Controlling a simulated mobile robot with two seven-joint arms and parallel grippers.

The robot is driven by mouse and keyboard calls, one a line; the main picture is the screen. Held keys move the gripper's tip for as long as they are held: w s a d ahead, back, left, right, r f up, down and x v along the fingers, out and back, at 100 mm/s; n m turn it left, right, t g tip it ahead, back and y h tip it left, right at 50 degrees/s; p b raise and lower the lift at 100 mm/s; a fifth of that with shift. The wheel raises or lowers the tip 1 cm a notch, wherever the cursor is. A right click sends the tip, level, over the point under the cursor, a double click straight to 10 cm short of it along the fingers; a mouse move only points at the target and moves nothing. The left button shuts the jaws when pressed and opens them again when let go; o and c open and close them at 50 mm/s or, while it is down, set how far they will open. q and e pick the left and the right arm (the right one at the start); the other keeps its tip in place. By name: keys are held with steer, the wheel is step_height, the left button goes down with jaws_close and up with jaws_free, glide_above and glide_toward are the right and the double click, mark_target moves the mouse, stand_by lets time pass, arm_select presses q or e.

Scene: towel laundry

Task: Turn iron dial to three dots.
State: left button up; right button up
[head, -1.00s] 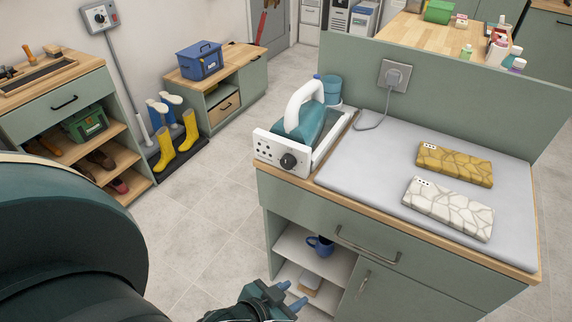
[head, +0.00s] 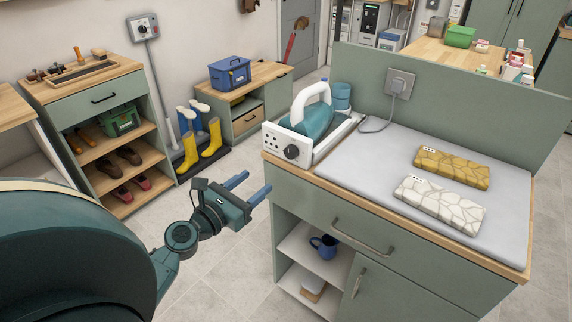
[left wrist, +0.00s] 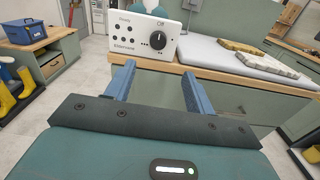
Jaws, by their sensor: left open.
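The iron station (head: 310,134) stands at the left end of the counter, with a teal iron (head: 314,118) with a white handle resting in it. Its white front panel has dots and a black dial (head: 291,152). In the left wrist view the dial (left wrist: 159,38) is on the panel's right side, with several dots around it and "Off" above. My left gripper (head: 257,190) is open and empty, in front of and below the panel, apart from it. Its two blue fingers (left wrist: 156,84) point toward the counter. My right gripper is not in view.
A grey ironing mat (head: 345,184) covers the counter, with a folded yellow towel (head: 452,168) and a folded white towel (head: 440,198). A cord runs to a wall socket (head: 399,83). Open shelves below hold a blue mug (head: 324,246).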

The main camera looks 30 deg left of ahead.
mark_target(289, 153)
arm_select(q)
steer(key=shift+n, duration=0.3)
steer(key=w, duration=0.4)
steer(key=w+p, duration=0.1)
steer(key=w, duration=0.7)
steer(key=shift+d+r, duration=0.1)
steer(key=shift+d, duration=0.2)
steer(key=shift+w, duration=0.6)
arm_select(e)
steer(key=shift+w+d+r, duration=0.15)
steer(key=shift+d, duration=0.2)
arm_select(q)
steer(key=shift+c, duration=0.4)
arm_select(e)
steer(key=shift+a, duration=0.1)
arm_select(q)
steer(key=shift+c, duration=0.8)
steer(key=c, duration=0.7)
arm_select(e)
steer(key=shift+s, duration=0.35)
